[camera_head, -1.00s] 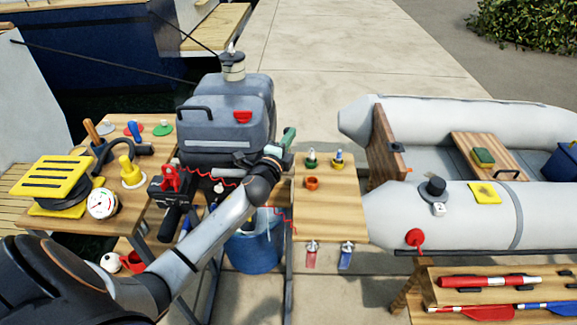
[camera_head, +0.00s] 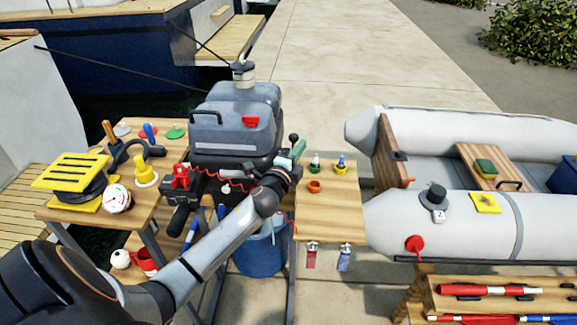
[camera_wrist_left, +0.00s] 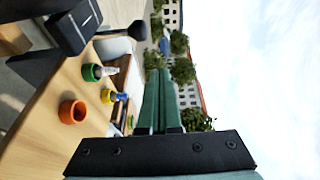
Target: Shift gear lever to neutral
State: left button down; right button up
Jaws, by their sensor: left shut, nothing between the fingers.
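The gear lever (camera_head: 294,138) is a black round knob on a thin stem at the right side of the grey outboard motor (camera_head: 222,130). In the left wrist view its knob (camera_wrist_left: 137,30) is beyond the fingers, up and to the left. My left gripper (camera_head: 298,151) has green fingers that are shut together and empty. In the head view they are just below and right of the knob, and in the wrist view (camera_wrist_left: 158,100) a gap shows between fingertips and knob. The lever's base is partly hidden by my wrist. My right gripper is not in view.
A wooden table (camera_head: 330,215) right of the motor holds an orange ring (camera_head: 314,187) and small green- and yellow-based pieces. A red coiled cord (camera_head: 225,185) hangs at the motor's front. A grey inflatable boat (camera_head: 460,220) lies right. Open air surrounds the fingertips above the table.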

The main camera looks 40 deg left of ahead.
pick_arm(q)
jog(key=r+v, duration=0.1)
jog(key=v, duration=0.7)
jog(key=shift+s+a+r, duration=0.15)
jog(key=shift+s+r, duration=0.15)
jog(key=shift+s, duration=0.1)
